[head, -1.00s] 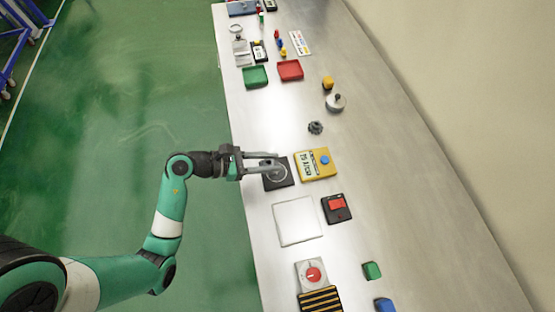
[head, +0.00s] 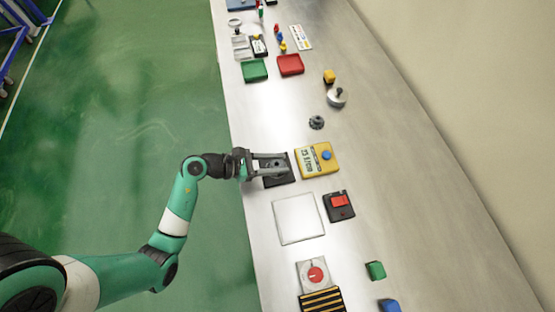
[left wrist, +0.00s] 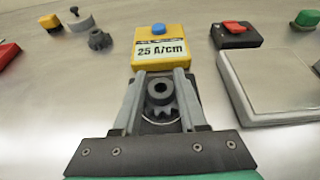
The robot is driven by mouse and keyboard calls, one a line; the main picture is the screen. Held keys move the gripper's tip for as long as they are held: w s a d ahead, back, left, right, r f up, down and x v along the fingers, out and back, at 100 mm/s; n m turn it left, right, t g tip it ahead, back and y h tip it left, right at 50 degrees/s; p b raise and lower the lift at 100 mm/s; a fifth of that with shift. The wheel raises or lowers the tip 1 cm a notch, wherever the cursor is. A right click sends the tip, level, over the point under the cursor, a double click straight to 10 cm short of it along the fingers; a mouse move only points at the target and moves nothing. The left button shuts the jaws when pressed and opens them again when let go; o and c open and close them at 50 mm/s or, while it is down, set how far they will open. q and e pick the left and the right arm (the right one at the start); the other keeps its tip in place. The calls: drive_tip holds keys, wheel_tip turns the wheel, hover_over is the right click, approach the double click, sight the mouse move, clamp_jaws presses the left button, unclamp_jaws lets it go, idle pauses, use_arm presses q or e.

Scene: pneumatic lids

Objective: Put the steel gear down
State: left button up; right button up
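The steel gear (left wrist: 160,94), grey with a raised hub and centre bore, sits on a black pad with a white ring. Part of the ring shows around the gear in the left wrist view. In the head view the gear (head: 278,163) is on the black pad (head: 284,182). My left gripper (head: 288,163) reaches over the pad with its fingers on either side of the gear. The fingers (left wrist: 160,72) are apart, with narrow dark gaps beside the hub, and look open. The pad is partly hidden by the gripper. My right gripper is not in view.
A yellow meter with a blue knob (head: 316,160) stands just beyond the pad. A white plate (head: 299,219) and a black box with a red switch (head: 339,205) are nearby. Another dark gear (head: 316,122) and a knobbed weight (head: 337,98) stand farther back. The table's right side is clear.

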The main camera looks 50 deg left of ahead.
use_arm(q)
drive_tip(key=shift+o, duration=1.4)
drive_tip(key=shift+r, duration=0.2)
drive_tip(key=p+v, duration=0.2)
drive_tip(key=v, duration=1)
